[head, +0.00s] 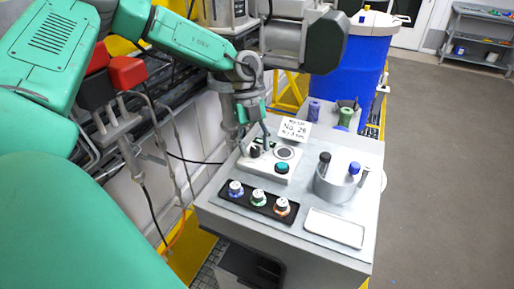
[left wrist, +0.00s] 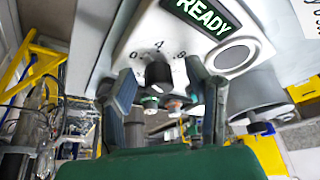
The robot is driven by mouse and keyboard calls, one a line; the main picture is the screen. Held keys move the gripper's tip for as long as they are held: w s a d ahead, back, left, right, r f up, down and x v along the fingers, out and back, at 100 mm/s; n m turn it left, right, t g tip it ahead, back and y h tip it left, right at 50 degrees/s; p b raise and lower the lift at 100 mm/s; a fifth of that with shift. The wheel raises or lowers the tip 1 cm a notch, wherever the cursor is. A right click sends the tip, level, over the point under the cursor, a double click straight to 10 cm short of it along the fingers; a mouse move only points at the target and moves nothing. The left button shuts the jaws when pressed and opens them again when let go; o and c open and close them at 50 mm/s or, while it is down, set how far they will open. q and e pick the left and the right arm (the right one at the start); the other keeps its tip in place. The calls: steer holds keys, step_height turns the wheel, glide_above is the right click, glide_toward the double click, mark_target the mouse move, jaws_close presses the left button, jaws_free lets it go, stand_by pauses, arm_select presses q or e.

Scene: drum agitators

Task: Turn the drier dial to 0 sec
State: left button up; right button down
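The black dial (head: 254,152) is on the white control box (head: 279,170) on the grey cart. My left gripper (head: 256,136) is just above the dial, pointing down. In the left wrist view the dial (left wrist: 158,74) lies between the two spread fingers of my left gripper (left wrist: 166,92), with gaps to both. Scale marks, including a 4 and an 8, are printed around it. I cannot make out where its pointer stands. A display reading READY (left wrist: 205,15) is next to the dial. A teal button (head: 282,168) is on the box. My right gripper is not in view.
A black tray (head: 246,203) with several small capped items lies in front of the box. A grey cup (head: 335,185) with bottles, a white tray (head: 334,228) and a sign (head: 295,130) are also on the cart. A blue drum (head: 352,75) stands behind.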

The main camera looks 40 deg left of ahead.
arm_select(q)
steer(key=shift+a, duration=0.25)
steer(key=v, duration=0.4)
steer(key=d+v, duration=0.1)
steer(key=v, duration=0.2)
steer(key=shift+d+r, duration=0.1)
steer(key=shift+r, duration=0.15)
steer(key=shift+w+a+r, duration=0.25)
steer(key=shift+a+r, duration=0.5)
steer(key=shift+r, duration=0.2)
steer(key=shift+w+a+r, duration=0.25)
steer(key=shift+a+r, duration=0.5)
steer(key=shift+r, duration=0.15)
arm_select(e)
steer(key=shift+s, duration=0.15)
